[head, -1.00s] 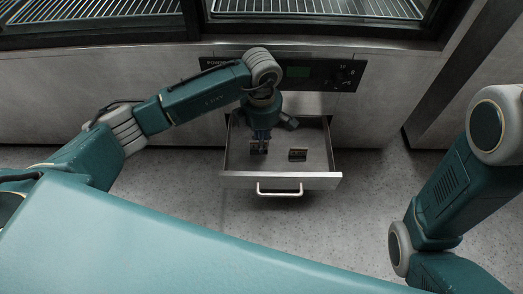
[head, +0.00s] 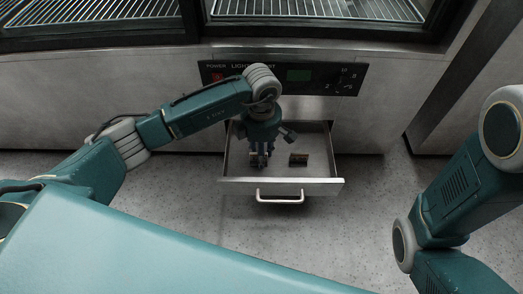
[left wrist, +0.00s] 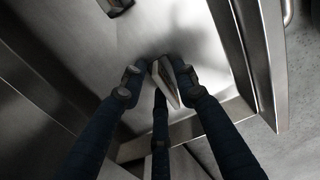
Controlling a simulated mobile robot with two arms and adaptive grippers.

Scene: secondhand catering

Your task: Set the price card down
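My left gripper (head: 259,161) reaches down into the open drawer, left of its middle. In the left wrist view, the price card (left wrist: 168,82) is a small pale, wedge-like piece between the fingertips (left wrist: 160,75). The fingers close around it, though the exact contact is partly hidden. The card is low over the drawer floor; whether it touches cannot be told. My right gripper is outside both views; only the right arm shows at the right of the head view.
A small dark block with a brown side (head: 298,160) lies on the drawer floor, right of the gripper. The metal drawer (head: 318,186) has a bar handle at its front. A control panel (head: 325,77) is above.

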